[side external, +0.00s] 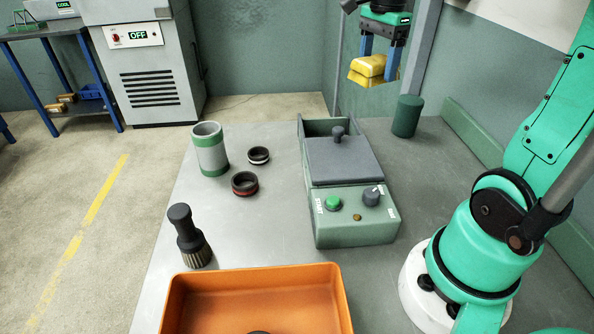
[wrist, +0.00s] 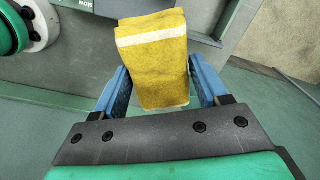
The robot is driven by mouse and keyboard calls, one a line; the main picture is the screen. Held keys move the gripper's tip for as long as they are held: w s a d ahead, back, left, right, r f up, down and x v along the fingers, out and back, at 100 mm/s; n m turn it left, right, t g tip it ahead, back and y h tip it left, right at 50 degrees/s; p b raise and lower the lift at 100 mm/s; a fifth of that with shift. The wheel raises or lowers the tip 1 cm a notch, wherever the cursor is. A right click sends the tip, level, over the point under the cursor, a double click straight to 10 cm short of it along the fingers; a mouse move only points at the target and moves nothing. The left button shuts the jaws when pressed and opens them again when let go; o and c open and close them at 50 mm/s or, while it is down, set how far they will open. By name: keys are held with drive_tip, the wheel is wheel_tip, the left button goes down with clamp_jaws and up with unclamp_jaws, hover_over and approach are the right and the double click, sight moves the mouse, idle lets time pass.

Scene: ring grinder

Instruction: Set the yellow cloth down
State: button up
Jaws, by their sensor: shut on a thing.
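The folded yellow cloth (side external: 373,70) is held between the two blue fingers of my gripper (side external: 380,65), high at the back right of the table in the side view. In the wrist view the yellow cloth (wrist: 158,62), with pale stripes near its ends, sits between the fingers of my gripper (wrist: 165,88), which are shut on it. The cloth appears above the surface, not resting on it. It hangs above and to the left of a dark green cylinder in the side view.
The grey table (side external: 260,230) carries a green grinder box (side external: 355,232), a green cylinder (side external: 407,116), a white-green cup (side external: 210,150), two dark rings (side external: 245,183), a brush (side external: 188,238) and an orange bin (side external: 255,275). Bare table shows left of the grinder.

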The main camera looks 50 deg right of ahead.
drive_tip(key=w+a+n, duration=0.6)
drive_tip(key=a+n, duration=0.1)
drive_tip(key=a, duration=0.5)
drive_tip(key=n, duration=0.6)
hover_over(255, 224)
wheel_tip(255, 224, down, 16)
drive_tip(key=shift+r, duration=0.15)
drive_tip(key=shift+f, duration=2.1)
drive_tip(key=shift+f, duration=0.15)
drive_tip(key=o, duration=1.2)
drive_tip(key=shift+o, duration=0.2)
